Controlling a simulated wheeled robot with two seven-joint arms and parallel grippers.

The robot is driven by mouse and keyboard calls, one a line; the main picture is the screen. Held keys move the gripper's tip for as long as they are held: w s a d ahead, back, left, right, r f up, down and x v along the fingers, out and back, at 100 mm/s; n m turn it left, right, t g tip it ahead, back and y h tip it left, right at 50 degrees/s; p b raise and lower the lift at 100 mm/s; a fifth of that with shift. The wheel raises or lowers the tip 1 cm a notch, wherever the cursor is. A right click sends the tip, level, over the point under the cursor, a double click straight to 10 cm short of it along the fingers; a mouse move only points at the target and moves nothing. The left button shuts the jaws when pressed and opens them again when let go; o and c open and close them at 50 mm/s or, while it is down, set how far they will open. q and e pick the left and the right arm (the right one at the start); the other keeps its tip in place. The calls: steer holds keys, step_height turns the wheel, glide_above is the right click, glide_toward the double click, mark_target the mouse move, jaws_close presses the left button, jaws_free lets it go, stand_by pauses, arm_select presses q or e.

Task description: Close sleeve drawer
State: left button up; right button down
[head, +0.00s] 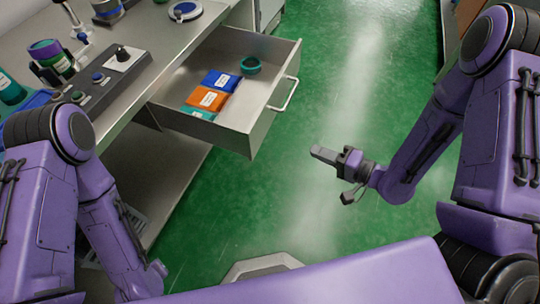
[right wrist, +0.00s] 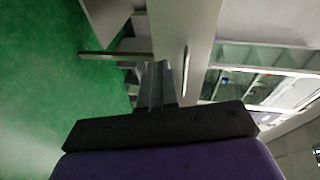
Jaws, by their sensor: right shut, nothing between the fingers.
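The sleeve drawer (head: 228,138) stands pulled out from under the grey bench in the head view. Its front has a bar handle (head: 287,95) facing right. Inside lie blue, orange and teal packs and a dark teal ring. My right gripper (head: 318,153) is shut and empty. It is in front of the drawer and to the right of its near corner, apart from it in the head view. In the right wrist view, its fingers (right wrist: 158,72) point toward a pale panel and a bar (right wrist: 186,73). My left arm shows at lower left, but its fingertips cannot be made out.
The bench top (head: 150,70) holds a control box (head: 90,95) with buttons, a jar with a purple lid (head: 50,58), and a round dial-like device (head: 184,11). Green floor (head: 340,80) is open to the right of the drawer.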

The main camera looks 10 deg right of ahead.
steer(key=y+b, duration=0.1)
steer(key=y, duration=0.1)
arm_select(q)
steer(key=f+b, duration=0.1)
steer(key=f, duration=0.3)
steer(key=shift+w, duration=0.2)
arm_select(e)
steer(key=n+g+y, duration=0.1)
steer(key=y, duration=0.1)
glide_toward(258, 135)
steer(key=x, duration=0.7)
steer(key=shift+d, duration=0.1)
